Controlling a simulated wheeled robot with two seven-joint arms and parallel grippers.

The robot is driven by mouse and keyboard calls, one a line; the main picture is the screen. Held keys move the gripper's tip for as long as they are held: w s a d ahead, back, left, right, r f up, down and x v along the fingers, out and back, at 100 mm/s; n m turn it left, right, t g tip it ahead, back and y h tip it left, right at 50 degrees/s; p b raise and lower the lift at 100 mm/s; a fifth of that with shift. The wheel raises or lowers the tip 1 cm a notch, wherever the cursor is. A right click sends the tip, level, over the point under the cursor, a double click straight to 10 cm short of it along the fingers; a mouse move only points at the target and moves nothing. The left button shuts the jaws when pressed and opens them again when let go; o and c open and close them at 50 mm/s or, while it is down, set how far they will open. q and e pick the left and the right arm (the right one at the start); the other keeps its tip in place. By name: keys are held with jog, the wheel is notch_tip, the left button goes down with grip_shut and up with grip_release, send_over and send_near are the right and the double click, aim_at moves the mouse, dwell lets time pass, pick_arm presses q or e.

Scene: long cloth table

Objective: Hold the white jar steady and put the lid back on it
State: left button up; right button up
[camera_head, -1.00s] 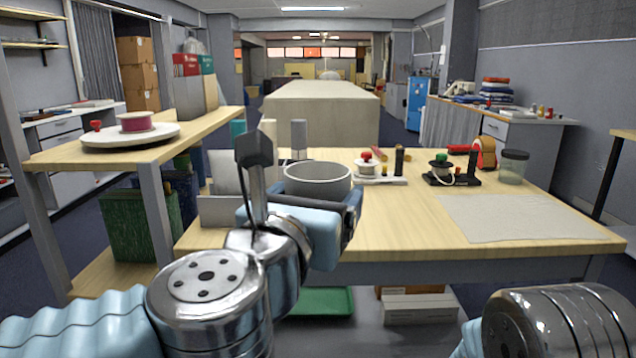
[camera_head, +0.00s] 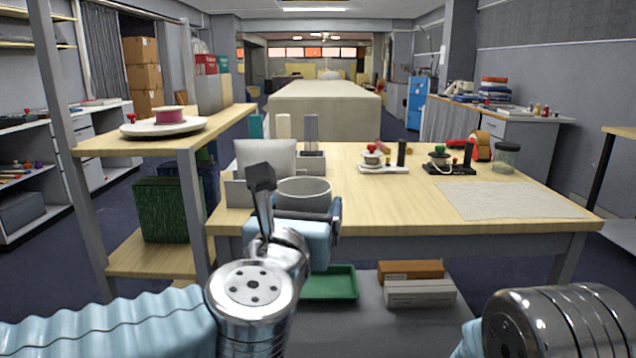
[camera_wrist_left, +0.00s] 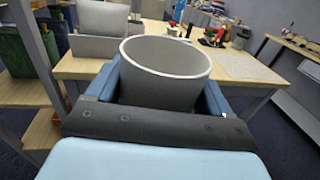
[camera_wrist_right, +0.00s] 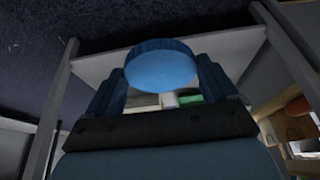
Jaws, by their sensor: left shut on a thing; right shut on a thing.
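The white jar (camera_head: 303,190) is upright with its open rim facing up. My left gripper (camera_head: 305,212) is shut on its sides and holds it in front of the table's near edge. In the left wrist view the jar (camera_wrist_left: 160,92) sits between the two blue fingers and looks empty, with no lid on it. A round blue lid (camera_wrist_right: 160,68) is in the right wrist view, between the fingers of my right gripper (camera_wrist_right: 160,85), which is shut on it. The right gripper and lid are out of the head view; only my right arm link shows at lower right.
The wooden table (camera_head: 400,215) is ahead, with a mat (camera_head: 510,200), spool stands (camera_head: 450,165) and a dark-lidded clear jar (camera_head: 506,158). A shelf unit (camera_head: 180,145) stands at left. A green tray (camera_head: 330,283) and boxes (camera_head: 420,292) lie under the table.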

pick_arm(q)
jog(key=w+a+f+n+y, duration=0.1)
jog(key=w+a+f+y, duration=0.1)
jog(key=w+a+f, duration=0.5)
jog(key=w+a+f+n+y, duration=0.2)
jog(key=w+f, duration=0.4)
jog(key=f, duration=0.3)
jog(key=a+f, duration=0.4)
jog(key=f, duration=0.5)
jog(key=w+a+f+m, duration=0.1)
jog(key=a+f, duration=0.4)
jog(key=f, duration=0.4)
jog(key=shift+w+a+h, duration=0.2)
jog(key=shift+h, duration=0.2)
jog(key=s+d+f+m+g+h, duration=0.2)
jog(key=s+d+f+m+h, duration=0.2)
jog(key=d+f, duration=0.3)
jog(key=s+d+f+m+g+h, duration=0.2)
jog(key=s+d+f+m+h, duration=0.2)
jog(key=d+f+h, duration=0.3)
jog(key=shift+s+d+f+h, duration=0.15)
jog(key=shift+d+f+h, duration=0.15)
jog(key=shift+d, duration=0.6)
pick_arm(e)
jog(key=shift+w, duration=0.1)
